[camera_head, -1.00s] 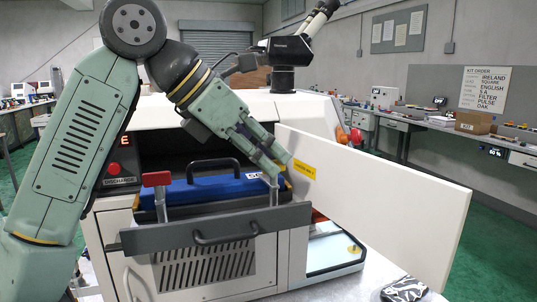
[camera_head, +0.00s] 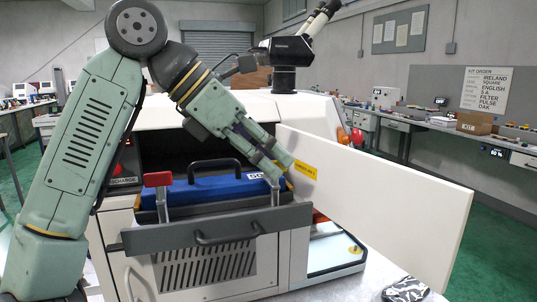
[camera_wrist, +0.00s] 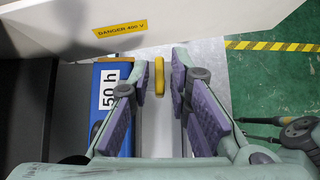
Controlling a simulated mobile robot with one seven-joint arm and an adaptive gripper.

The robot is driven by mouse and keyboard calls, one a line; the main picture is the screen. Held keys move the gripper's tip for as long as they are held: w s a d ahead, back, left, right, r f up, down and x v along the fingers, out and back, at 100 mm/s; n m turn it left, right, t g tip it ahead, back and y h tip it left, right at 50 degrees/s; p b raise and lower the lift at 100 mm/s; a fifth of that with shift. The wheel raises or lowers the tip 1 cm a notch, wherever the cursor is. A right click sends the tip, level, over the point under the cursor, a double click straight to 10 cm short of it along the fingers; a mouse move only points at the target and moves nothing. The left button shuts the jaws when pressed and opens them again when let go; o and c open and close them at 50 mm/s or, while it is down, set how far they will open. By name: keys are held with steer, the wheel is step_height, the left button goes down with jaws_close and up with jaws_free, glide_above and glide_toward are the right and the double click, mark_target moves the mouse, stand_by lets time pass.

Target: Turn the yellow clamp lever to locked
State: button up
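The yellow clamp lever (camera_wrist: 159,78) shows end-on in the wrist view as a short yellow bar. It sits between the two fingertips of my gripper (camera_wrist: 159,70), with a small gap on each side. My gripper is open and holds nothing. In the head view my gripper (camera_head: 279,170) is over the right end of the blue battery-like module (camera_head: 217,188), close to the white door. There the yellow lever's top is hidden behind my fingers; a metal upright (camera_head: 274,191) shows below them. A red-topped lever (camera_head: 157,180) stands at the module's left end.
The open white door (camera_head: 385,205) with a yellow danger label (camera_wrist: 120,28) stands right beside my gripper. The module has a black handle (camera_head: 214,164) and sits in the machine's bay behind a grey front bar (camera_head: 140,239). A patterned dark object (camera_head: 405,290) lies at bottom right.

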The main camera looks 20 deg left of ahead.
steer(key=shift+o, duration=0.8)
steer(key=shift+r, duration=0.1)
steer(key=v, duration=1.2)
